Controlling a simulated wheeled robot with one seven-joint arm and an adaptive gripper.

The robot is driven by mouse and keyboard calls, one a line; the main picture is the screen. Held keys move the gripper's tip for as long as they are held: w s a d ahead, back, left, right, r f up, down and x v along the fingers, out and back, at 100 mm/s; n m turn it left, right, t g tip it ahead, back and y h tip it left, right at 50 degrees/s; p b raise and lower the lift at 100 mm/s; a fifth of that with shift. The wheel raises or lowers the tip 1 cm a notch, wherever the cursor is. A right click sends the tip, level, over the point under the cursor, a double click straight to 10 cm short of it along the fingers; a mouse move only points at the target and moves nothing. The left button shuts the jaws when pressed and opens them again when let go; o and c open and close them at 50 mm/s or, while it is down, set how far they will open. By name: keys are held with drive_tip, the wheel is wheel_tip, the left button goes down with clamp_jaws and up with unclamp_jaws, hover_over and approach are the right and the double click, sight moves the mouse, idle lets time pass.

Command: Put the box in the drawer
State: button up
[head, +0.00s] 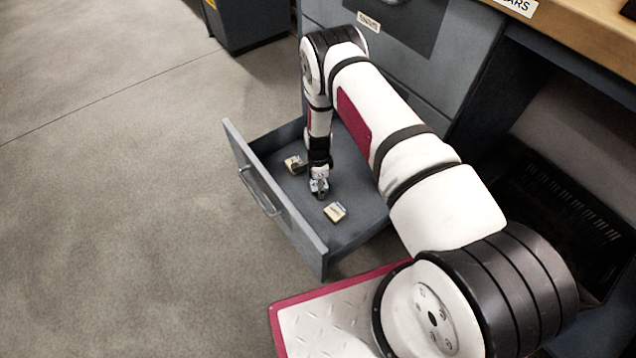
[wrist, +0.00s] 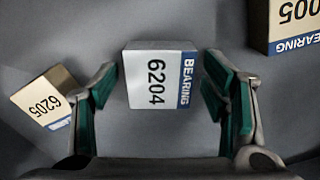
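The drawer (head: 322,254) of the grey cabinet is pulled open. My gripper (head: 319,188) reaches down inside it. In the wrist view, a small box (wrist: 150,82) with a white label "6204" and a blue "BEARING" band lies between my green-padded fingers. The fingers are spread, with a gap on each side of the box. In the head view this box is mostly hidden by my gripper.
In the head view, two tan boxes lie on the drawer floor, one beyond my gripper (head: 292,163) and one in front (head: 335,212). The drawer front has a handle (head: 262,194). A wooden worktop (head: 585,35) is at upper right. Open floor (head: 110,200) lies left.

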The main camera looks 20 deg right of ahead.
drive_tip(key=shift+r, duration=0.15)
wheel_tip(320, 180, up, 12)
drive_tip(key=p, duration=0.4)
drive_tip(key=shift+p, duration=0.3)
drive_tip(key=shift+r, duration=0.15)
